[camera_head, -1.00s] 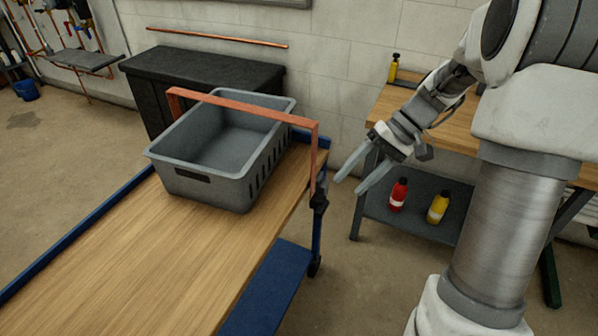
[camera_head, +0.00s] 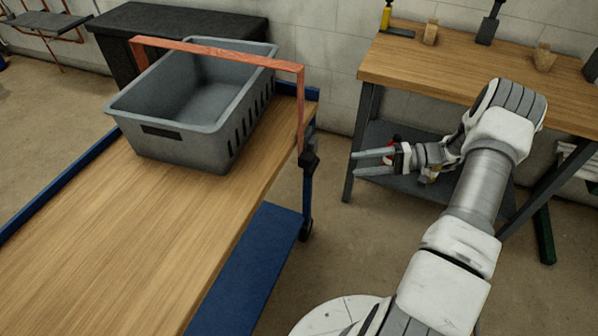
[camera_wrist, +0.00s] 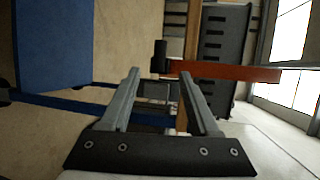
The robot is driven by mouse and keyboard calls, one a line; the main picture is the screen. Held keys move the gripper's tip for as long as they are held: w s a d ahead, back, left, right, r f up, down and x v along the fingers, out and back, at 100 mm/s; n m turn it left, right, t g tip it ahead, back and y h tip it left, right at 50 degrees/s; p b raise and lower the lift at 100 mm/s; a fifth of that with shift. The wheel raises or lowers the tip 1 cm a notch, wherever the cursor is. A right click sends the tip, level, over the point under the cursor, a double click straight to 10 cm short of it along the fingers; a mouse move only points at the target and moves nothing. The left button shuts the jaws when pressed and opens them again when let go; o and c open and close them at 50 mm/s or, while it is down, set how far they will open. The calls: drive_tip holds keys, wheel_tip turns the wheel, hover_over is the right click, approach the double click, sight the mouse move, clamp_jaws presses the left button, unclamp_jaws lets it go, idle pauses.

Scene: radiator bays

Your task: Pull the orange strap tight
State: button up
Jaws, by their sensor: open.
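The orange strap (camera_head: 215,52) arches over a grey plastic crate (camera_head: 180,148) and comes down at the right edge of a wooden-topped cart. Its hanging end meets a black buckle (camera_head: 309,160) on the cart's side. In the wrist view the strap (camera_wrist: 225,71) runs sideways from the black buckle (camera_wrist: 160,57), beyond the fingertips. My gripper (camera_head: 356,162) is open and empty, to the right of the buckle and apart from it, with its fingers pointing left towards the cart. In the wrist view my gripper (camera_wrist: 158,75) shows both fingers spread with nothing between them.
The cart (camera_head: 140,235) has a blue frame and a blue lower shelf (camera_head: 255,262). A workbench (camera_head: 440,70) with several small items stands at the back right, behind my arm. A black chest (camera_head: 120,35) stands behind the crate. Floor is clear between cart and bench.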

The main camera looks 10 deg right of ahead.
drive_tip(key=b+x, duration=0.1)
drive_tip(key=x, duration=1.6)
drive_tip(key=shift+b, duration=0.3)
drive_tip(key=shift+f, duration=0.1)
clamp_jaws()
idle(0.4)
